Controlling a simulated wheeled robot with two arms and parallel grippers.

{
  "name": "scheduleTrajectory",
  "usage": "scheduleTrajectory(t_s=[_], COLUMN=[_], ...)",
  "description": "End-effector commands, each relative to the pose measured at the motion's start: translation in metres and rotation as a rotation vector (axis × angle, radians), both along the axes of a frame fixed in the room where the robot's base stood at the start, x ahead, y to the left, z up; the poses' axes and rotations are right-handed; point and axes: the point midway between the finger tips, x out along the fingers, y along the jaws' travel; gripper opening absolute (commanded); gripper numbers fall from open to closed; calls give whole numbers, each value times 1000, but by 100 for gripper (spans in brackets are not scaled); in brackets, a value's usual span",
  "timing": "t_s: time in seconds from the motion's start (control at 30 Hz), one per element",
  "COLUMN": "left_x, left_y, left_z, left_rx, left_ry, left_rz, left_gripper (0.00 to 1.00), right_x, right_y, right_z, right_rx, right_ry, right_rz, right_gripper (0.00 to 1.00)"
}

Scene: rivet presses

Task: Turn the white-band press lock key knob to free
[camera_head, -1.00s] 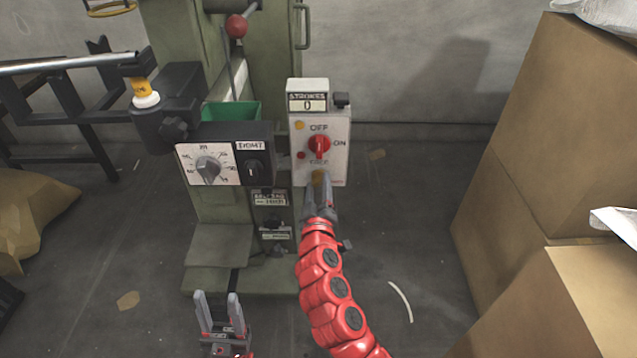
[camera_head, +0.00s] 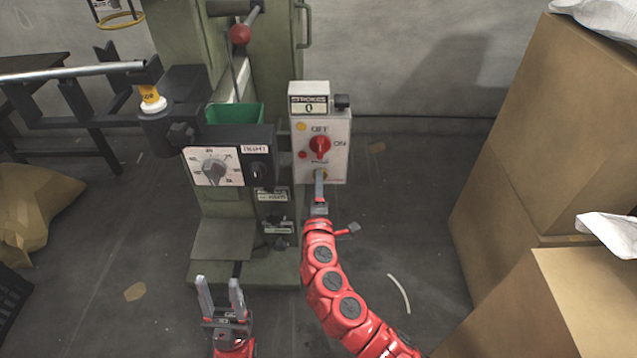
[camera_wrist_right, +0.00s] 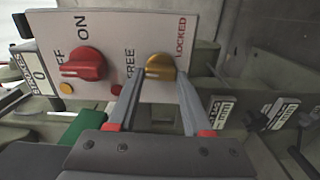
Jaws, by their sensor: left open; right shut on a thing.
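The lock key knob is a small brass-yellow knob (camera_wrist_right: 160,66) between the words FREE and LOCKED on the white control panel (camera_head: 338,170) of the green press (camera_head: 232,215). In the head view the knob is mostly hidden by my right gripper (camera_head: 320,181). My right gripper is shut on the knob, one finger on either side of it in the wrist view. I cannot tell exactly which word the knob points to. My left gripper (camera_head: 220,287) is open and empty, low in front of the press base.
A red OFF/ON selector (camera_head: 319,147) sits just above the lock knob, under a STROKES counter (camera_head: 309,105). A dial box (camera_head: 230,150) is at the left. Cardboard boxes (camera_head: 545,130) stand at the right. Floor between press and boxes is clear.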

Motion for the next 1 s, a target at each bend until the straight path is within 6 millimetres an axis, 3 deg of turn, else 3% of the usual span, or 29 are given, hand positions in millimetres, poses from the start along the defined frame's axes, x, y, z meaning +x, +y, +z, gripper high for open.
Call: scheduleTrajectory(t_s=[0.67, 0.7, 0.87, 1.0], left_x=[0, 0, 0, 0], left_y=[0, 0, 0, 0], left_z=[3, 3, 3, 3], left_rx=[0, 0, 0, 0], left_ry=[0, 0, 0, 0], left_rz=[0, 0, 0, 0], left_gripper=[50, 50, 50, 50], right_x=[0, 0, 0, 0], right_y=[0, 0, 0, 0], right_z=[-2, -2, -2, -1], right_rx=[-62, -62, -62, -61], right_ry=[3, 3, 2, 2], right_rz=[-1, -1, -1, -1], right_gripper=[0, 54, 80, 80])
